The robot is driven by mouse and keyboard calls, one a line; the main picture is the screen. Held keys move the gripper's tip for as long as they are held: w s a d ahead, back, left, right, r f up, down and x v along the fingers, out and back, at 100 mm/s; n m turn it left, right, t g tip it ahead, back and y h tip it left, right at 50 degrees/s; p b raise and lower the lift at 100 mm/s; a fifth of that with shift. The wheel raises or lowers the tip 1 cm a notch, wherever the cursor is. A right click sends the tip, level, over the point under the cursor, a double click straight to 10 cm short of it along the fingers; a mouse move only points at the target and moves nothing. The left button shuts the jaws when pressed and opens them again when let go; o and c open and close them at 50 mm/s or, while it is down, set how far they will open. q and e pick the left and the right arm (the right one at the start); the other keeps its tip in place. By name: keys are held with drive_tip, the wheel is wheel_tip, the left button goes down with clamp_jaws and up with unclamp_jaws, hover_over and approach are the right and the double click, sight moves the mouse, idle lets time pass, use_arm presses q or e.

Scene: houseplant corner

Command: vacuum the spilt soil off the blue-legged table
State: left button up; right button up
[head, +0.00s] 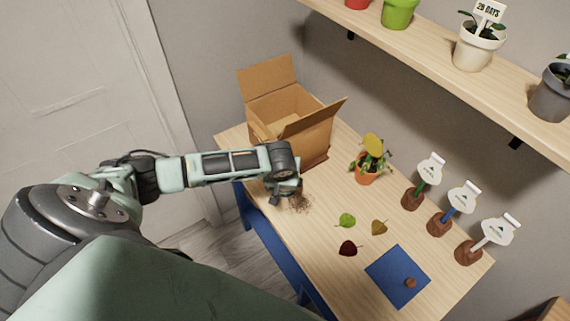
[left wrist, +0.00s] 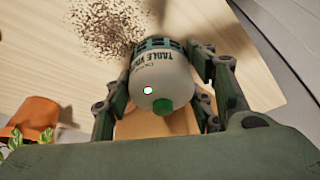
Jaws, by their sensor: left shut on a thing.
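The blue-legged table (head: 305,236) has a light wooden top. Dark spilt soil (head: 299,203) lies on it near the left edge; the soil also shows as scattered crumbs in the left wrist view (left wrist: 103,28). My left gripper (head: 285,190) is at the soil's upper left edge. In the left wrist view it is shut on a small white round table vacuum (left wrist: 160,76) with a green button and a dark green slotted base. The vacuum's base is beside the soil; I cannot tell whether it touches the table. My arm hides most of the vacuum in the head view. My right gripper is not in view.
An open cardboard box (head: 305,135) stands behind my left gripper. A terracotta pot (head: 367,176) with a plant stands right of it. Leaves (head: 347,219), a blue mat (head: 395,270) and several label stands (head: 440,223) occupy the right side. A shelf (head: 430,55) overhangs behind.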

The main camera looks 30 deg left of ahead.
use_arm(q)
drive_tip(key=shift+f, duration=0.6)
drive_tip(key=shift+f+b, duration=0.35)
drive_tip(key=shift+b, duration=0.05)
drive_tip(key=shift+r, duration=0.1)
drive_tip(key=shift+s+d+r+p, duration=0.1)
drive_tip(key=shift+s+d+p, duration=0.1)
drive_tip(key=shift+d+p, duration=0.3)
drive_tip(key=shift+s+d+r+p, duration=0.1)
drive_tip(key=shift+s+d+p, duration=0.1)
drive_tip(key=shift+d+p, duration=0.25)
drive_tip(key=shift+s+d+f+p, duration=0.1)
drive_tip(key=shift+s+d+p, duration=0.15)
drive_tip(key=shift+d, duration=0.3)
drive_tip(key=shift+s+d+p, duration=0.2)
drive_tip(key=shift+d+p, duration=0.2)
drive_tip(key=shift+d, duration=0.15)
drive_tip(key=shift+s+d+f+p, duration=0.1)
drive_tip(key=shift+s+d+p, duration=0.15)
drive_tip(key=shift+d, duration=0.3)
drive_tip(key=shift+s+d+p, duration=0.2)
drive_tip(key=shift+d+p, duration=0.05)
drive_tip(key=shift+d, duration=0.3)
drive_tip(key=shift+s+d+p, duration=0.2)
drive_tip(key=shift+d+p, duration=0.05)
drive_tip(key=shift+d, duration=0.3)
